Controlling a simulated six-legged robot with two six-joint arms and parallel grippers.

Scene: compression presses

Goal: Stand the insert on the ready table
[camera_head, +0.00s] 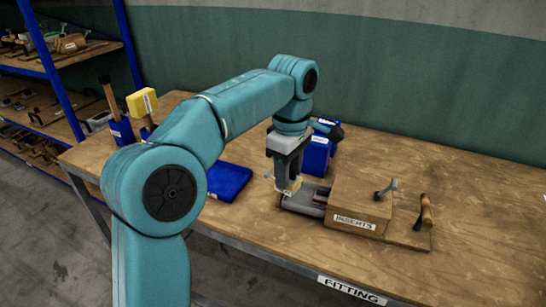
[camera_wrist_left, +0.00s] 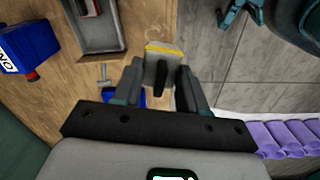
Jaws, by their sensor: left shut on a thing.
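My left gripper (camera_head: 286,180) is shut on a small grey piece with a yellow edge, which I take to be the insert (camera_head: 292,187). It holds the piece upright near the grey tray (camera_head: 303,201) on the wooden bench (camera_head: 470,190) labelled FITTING. In the left wrist view the piece (camera_wrist_left: 160,50) is between the two fingers, with its yellow edge away from the palm and a dark part in its middle. Whether it touches anything below I cannot tell. No table marked as the ready table shows. My right gripper is not in view.
A wooden box (camera_head: 357,222) labelled INSERTS stands right of the grey tray. A blue box (camera_head: 228,181) lies left, and blue bins (camera_head: 317,153) stand behind my gripper. Tools stand at the left end. Shelves (camera_head: 60,75) are at far left.

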